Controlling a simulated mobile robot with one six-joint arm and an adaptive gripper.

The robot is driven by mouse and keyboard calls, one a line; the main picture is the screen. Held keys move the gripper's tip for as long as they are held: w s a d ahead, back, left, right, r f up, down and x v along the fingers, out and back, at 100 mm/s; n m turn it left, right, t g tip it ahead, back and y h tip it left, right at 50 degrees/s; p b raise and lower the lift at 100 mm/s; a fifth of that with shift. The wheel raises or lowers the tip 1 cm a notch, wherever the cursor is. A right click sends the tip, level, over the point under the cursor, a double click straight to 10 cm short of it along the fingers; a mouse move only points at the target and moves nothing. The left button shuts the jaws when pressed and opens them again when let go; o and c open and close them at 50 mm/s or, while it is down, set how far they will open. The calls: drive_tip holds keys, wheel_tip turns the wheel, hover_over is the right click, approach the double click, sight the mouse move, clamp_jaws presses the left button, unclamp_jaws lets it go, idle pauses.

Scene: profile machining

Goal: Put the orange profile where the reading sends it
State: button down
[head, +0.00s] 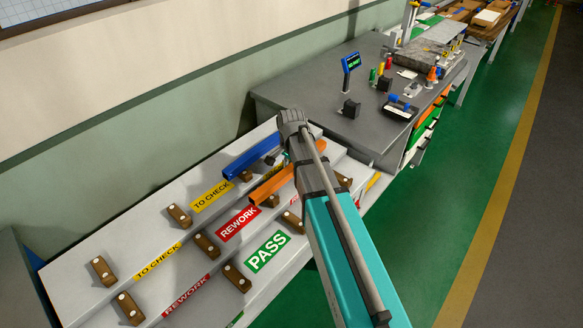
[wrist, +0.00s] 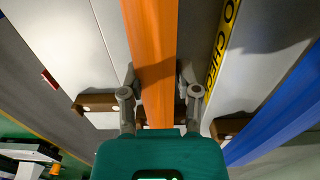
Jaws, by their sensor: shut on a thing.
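The orange profile (head: 268,190) is a long bar over the middle of the stepped rack (head: 140,215) in the head view, just behind the nearest red REWORK label (head: 238,223). My gripper (wrist: 158,82) is shut on it, with one finger on each side of the bar in the wrist view. I cannot tell whether the bar touches the rack's wooden blocks or is above them. In the head view my arm hides the fingers and the bar's right part. A small display (head: 350,62) stands on the grey bench; its text is too small to read surely.
A blue profile (head: 250,158) lies on the step behind, near a yellow TO CHECK label (head: 211,196). A green PASS label (head: 268,251) marks the front step. Wooden blocks (head: 206,246) stand along the steps. The grey bench (head: 310,88) carries several small items.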

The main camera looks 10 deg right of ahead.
drive_tip(key=shift+f, duration=0.1)
drive_tip(key=shift+c, duration=1.3)
unclamp_jaws()
